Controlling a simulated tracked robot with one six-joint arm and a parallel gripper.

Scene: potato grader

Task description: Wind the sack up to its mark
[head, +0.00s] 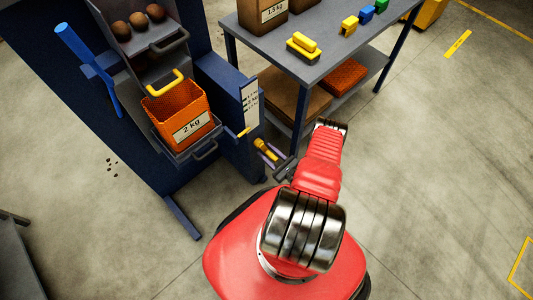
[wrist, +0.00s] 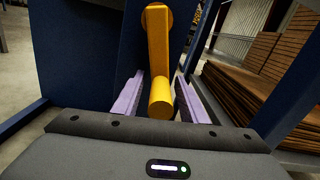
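The orange sack (head: 180,115), labelled "2 kg" and with a yellow handle, sits on a grey carrier (head: 178,153) at the front of the blue machine. A white scale plate (head: 250,98) stands right of it, its small marks too fine to read. A yellow pointer (head: 244,133) is near the plate's lower end. The yellow crank (head: 265,146) is low on the machine's right side. My gripper (head: 269,153) is at the crank. In the wrist view, the crank's round grip (wrist: 161,98) lies between my open lilac fingers (wrist: 160,78), with a gap on both sides.
A grey bench (head: 315,68) with boxes and coloured blocks stands behind my arm, its leg close to my gripper. A blue lever (head: 88,70) is on the machine's left. Potatoes (head: 138,22) lie in the upper chute. The floor at right is clear.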

